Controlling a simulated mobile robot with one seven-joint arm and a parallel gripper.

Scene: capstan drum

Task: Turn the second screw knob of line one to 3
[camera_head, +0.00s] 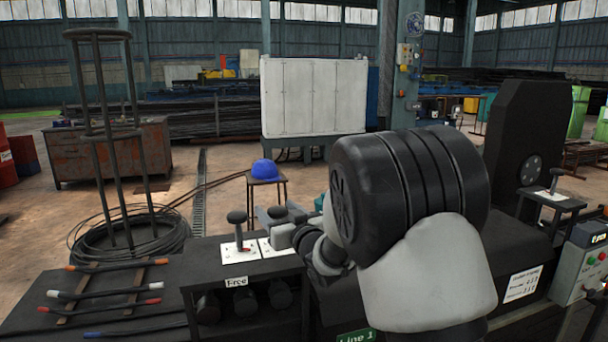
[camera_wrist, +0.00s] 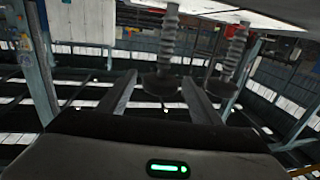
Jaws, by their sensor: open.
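Two dark screw knobs stand on white plates on the black bench: one at left (camera_head: 237,217) above the "Free" sign, and one to its right (camera_head: 278,213), partly behind my gripper (camera_head: 282,237). In the wrist view the picture is upside down. There, one black knob (camera_wrist: 160,86) on a ribbed stem lies between the two fingers of my open gripper (camera_wrist: 159,79), with gaps that make contact hard to tell. The other knob (camera_wrist: 218,88) hangs beyond the right finger. Scale marks and the knob's setting are not readable.
A "Line 1" sign (camera_head: 357,337) is on the bench front, and a "Free" sign (camera_head: 237,282) is under the left knob. Colour-tipped bars (camera_head: 105,293) lie at left. A blue helmet (camera_head: 265,171) sits on a stool behind. A control box (camera_head: 585,262) stands at right.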

